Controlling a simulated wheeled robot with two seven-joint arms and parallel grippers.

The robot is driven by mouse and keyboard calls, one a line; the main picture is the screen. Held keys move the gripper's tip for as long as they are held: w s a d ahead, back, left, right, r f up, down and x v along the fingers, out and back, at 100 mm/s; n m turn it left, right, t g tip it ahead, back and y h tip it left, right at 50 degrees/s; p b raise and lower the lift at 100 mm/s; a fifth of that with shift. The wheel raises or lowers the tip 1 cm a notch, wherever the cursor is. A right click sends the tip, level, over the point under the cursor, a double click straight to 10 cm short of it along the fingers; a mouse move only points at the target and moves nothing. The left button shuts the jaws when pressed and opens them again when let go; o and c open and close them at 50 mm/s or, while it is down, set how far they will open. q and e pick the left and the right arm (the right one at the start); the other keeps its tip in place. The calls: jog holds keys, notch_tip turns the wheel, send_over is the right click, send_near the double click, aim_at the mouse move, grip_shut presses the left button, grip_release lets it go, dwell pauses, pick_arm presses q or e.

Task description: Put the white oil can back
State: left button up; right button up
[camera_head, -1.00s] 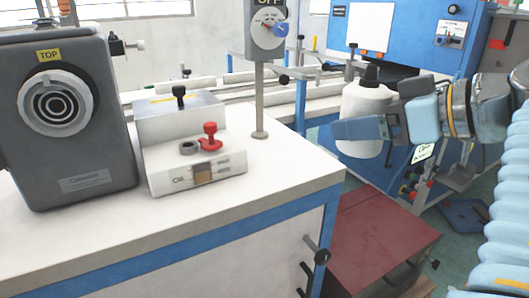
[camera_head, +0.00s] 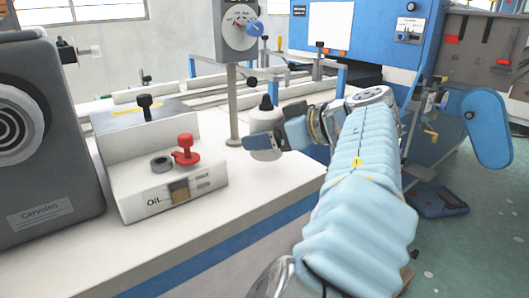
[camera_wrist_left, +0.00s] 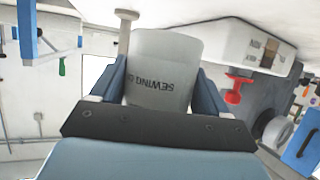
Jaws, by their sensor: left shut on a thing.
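The white oil can (camera_head: 264,121) has a black cap and is upright. My left gripper (camera_head: 262,140) is shut around its body, coming from the right. The can shows over the right part of the white table, beside the post of the dial sign; I cannot tell the gap under it. The left wrist view shows the can (camera_wrist_left: 165,62) with "SEWING" lettering between both fingers. To its left in the head view stands a white unit marked "OIL" (camera_head: 140,207), with a round grey ring and a red knob (camera_head: 184,151). My right gripper is not in view.
A grey machine (camera_head: 45,170) stands at the far left. The dial sign (camera_head: 240,30) on its post (camera_head: 233,105) rises just behind the can. The tabletop (camera_head: 255,190) is clear between the oil unit and my arm. A blue machine (camera_head: 375,50) stands behind.

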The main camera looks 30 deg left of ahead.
pick_arm(q)
jog(key=shift+w+a+f, duration=0.1)
jog(key=shift+a+f, duration=0.1)
jog(key=shift+f, duration=0.1)
jog(key=shift+w+a+f, duration=0.1)
jog(key=shift+a+f, duration=0.05)
jog(key=shift+f, duration=0.8)
jog(key=shift+w+a+f, duration=0.1)
jog(key=shift+f, duration=0.8)
jog(key=shift+f+b, duration=0.2)
jog(key=shift+b, duration=0.15)
jog(key=o, duration=1.4)
jog(key=shift+r, duration=0.1)
jog(key=shift+r, duration=0.1)
jog(key=shift+d+r+p, duration=0.1)
jog(key=shift+d+p, duration=0.05)
jog(key=shift+p, duration=0.15)
jog(key=v, duration=1.1)
jog(key=shift+d+r, duration=0.1)
jog(key=shift+d, duration=0.25)
